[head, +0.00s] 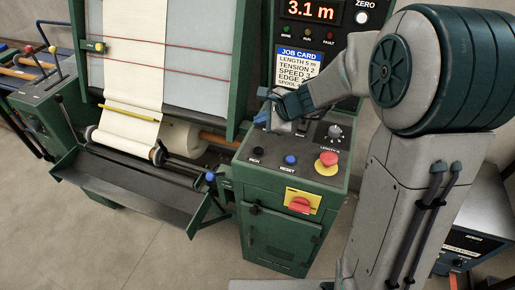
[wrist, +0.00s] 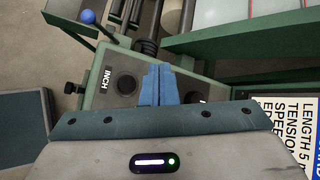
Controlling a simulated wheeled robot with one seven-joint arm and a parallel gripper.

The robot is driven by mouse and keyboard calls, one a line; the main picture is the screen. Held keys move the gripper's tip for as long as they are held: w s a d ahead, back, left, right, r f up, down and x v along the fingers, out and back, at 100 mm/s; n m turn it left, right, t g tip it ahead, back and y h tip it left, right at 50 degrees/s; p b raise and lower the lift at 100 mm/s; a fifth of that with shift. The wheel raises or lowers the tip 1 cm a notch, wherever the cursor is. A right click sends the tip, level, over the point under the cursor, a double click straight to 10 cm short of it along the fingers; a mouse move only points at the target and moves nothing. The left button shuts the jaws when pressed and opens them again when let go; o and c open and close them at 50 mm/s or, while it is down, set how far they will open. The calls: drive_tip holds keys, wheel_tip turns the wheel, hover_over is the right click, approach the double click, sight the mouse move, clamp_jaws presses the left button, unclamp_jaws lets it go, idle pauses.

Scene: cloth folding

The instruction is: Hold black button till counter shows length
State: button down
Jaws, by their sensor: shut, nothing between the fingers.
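The counter (head: 311,11) reads 3.1 m in red digits. The job card (head: 299,67) gives LENGTH 5 m. A black button (head: 256,151) sits at the near left of the sloped panel; in the wrist view the black button (wrist: 126,84) has the label INCH beside it. My gripper (head: 264,118) is shut and empty over the far left part of the panel, beyond that button. In the wrist view its blue fingertips (wrist: 160,70) are just right of the black button, apart from it. Whether they touch the panel, I cannot tell. The fingers and palm hide part of the panel.
A blue RESET button (head: 290,160), a red mushroom button (head: 327,160) and a length knob (head: 335,132) share the panel. A red switch on a yellow plate (head: 300,204) is on the cabinet front. Cream cloth (head: 132,65) runs down the machine at left.

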drive_tip(key=b, duration=0.6)
hover_over(262, 151)
wheel_tip(262, 151, down, 8)
drive_tip(key=shift+w+r, duration=0.15)
drive_tip(key=shift+f+b, duration=0.6)
drive_tip(key=shift+b, duration=0.2)
drive_tip(key=shift+a+f, duration=0.1)
idle(1.0)
drive_tip(key=shift+s+f+b, duration=0.2)
drive_tip(key=shift+f+b, duration=0.1)
drive_tip(key=shift+b, duration=0.3)
drive_tip(key=shift+f+b, duration=0.45)
drive_tip(key=shift+b, duration=0.05)
idle(0.4)
drive_tip(key=shift+r, duration=0.1)
idle(1.1)
drive_tip(key=shift+r+p, duration=0.7)
drive_tip(key=shift+r, duration=0.1)
